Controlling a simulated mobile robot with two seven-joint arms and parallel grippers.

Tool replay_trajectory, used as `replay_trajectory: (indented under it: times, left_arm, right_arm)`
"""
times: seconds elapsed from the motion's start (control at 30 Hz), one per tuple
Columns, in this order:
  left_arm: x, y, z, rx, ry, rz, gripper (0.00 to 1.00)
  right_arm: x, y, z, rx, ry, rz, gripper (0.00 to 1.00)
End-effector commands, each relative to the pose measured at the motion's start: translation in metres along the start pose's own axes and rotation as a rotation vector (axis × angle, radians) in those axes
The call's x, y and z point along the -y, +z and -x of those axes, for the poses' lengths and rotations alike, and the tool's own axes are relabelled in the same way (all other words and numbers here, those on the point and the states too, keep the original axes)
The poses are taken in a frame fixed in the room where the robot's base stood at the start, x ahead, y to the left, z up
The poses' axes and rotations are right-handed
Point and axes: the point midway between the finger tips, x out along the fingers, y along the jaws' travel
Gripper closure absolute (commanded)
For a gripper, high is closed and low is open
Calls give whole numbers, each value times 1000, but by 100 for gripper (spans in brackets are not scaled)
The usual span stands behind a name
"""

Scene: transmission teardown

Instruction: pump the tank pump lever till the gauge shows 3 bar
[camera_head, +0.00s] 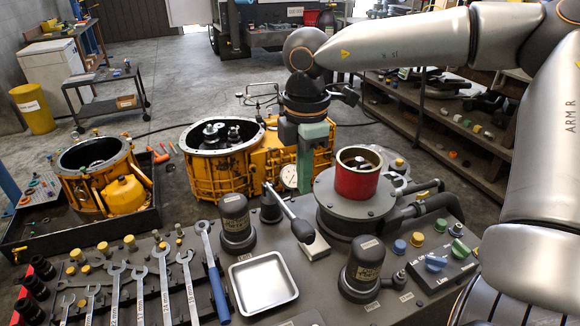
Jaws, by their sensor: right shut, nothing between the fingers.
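The pump lever (284,208) is a thin metal rod with a dark grip at its lower right end, slanting up to the left over the grey bench. A small round white gauge (290,177) stands just behind it; its needle and reading are too small to make out. My right gripper (302,128) hangs pointing down behind and above the gauge and lever, apart from the lever's grip. It is shut and empty; its fingertips are hard to tell from the green upright (312,155) there. My left gripper is out of view.
A round grey tank (325,192) bearing a red cup (357,182) stands right of the lever. Dark cylinders (236,218) (364,262), a metal tray (262,282) and several wrenches (165,272) crowd the bench. Yellow housings (215,172) (82,185) stand behind.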

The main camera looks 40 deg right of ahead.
Motion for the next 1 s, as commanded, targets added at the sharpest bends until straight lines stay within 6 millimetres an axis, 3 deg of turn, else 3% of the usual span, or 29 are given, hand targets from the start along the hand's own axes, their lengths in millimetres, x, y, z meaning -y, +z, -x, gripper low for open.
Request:
replay_trajectory:
  times: [0.37, 0.6, 1.0]
  left_arm:
    - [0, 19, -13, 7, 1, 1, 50]
    - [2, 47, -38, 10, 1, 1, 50]
    - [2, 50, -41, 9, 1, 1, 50]
  right_arm:
    - [1, 0, -47, -3, -4, -1, 100]
    - [0, 0, -74, 0, 1, 0, 100]
    - [0, 0, -77, -1, 0, 0, 100]
